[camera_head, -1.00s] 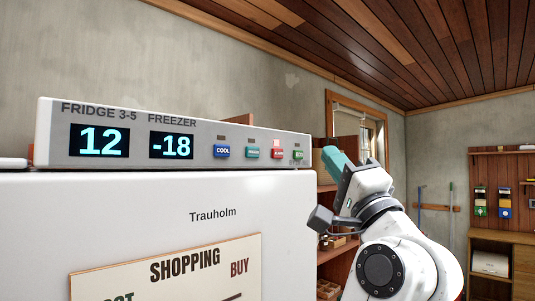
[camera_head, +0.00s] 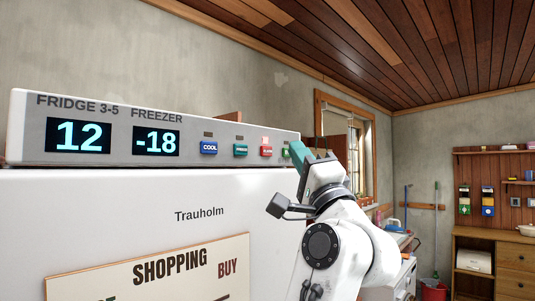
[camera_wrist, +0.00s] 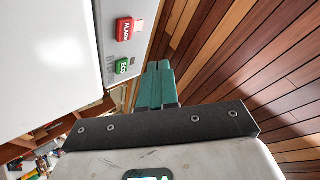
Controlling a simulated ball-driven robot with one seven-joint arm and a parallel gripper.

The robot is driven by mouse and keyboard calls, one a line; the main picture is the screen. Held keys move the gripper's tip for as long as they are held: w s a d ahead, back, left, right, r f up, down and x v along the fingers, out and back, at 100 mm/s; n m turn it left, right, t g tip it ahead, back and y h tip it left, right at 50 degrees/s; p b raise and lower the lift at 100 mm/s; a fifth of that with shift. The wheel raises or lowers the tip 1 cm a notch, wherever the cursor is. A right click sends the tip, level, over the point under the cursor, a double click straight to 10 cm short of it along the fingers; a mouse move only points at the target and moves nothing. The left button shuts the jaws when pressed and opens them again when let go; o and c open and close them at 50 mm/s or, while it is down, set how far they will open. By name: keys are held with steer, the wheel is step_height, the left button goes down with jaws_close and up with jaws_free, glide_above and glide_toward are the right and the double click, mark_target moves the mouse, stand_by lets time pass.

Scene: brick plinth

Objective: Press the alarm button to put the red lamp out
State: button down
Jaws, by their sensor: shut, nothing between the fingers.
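The red alarm button (camera_head: 266,151) is on the grey control panel on top of the white fridge, third in a row of buttons. The small lamp (camera_head: 265,140) above it glows light red; the other lamps look dark. In the wrist view, the alarm button (camera_wrist: 124,29) shows its label, above the green ECO button (camera_wrist: 122,66). My gripper (camera_head: 298,151), with teal fingers, is shut and empty at the panel's right end, right of the alarm button. It partly covers the ECO button in the head view. In the wrist view, my fingertips (camera_wrist: 158,66) appear apart from the alarm button.
The blue COOL button (camera_head: 208,148) and teal button (camera_head: 240,150) sit left of the alarm button. Two displays read 12 and -18. A shopping board (camera_head: 150,273) is on the fridge front (camera_head: 120,215). A wooden cabinet (camera_head: 510,262) stands far right.

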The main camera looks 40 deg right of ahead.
steer(key=shift+w, duration=1.95)
steer(key=shift+w, duration=0.15)
stand_by(0.5)
steer(key=shift+w+a, duration=0.1)
steer(key=shift+w, duration=0.15)
steer(key=shift+w, duration=0.35)
stand_by(0.9)
steer(key=shift+s, duration=0.75)
steer(key=s, duration=0.5)
stand_by(0.3)
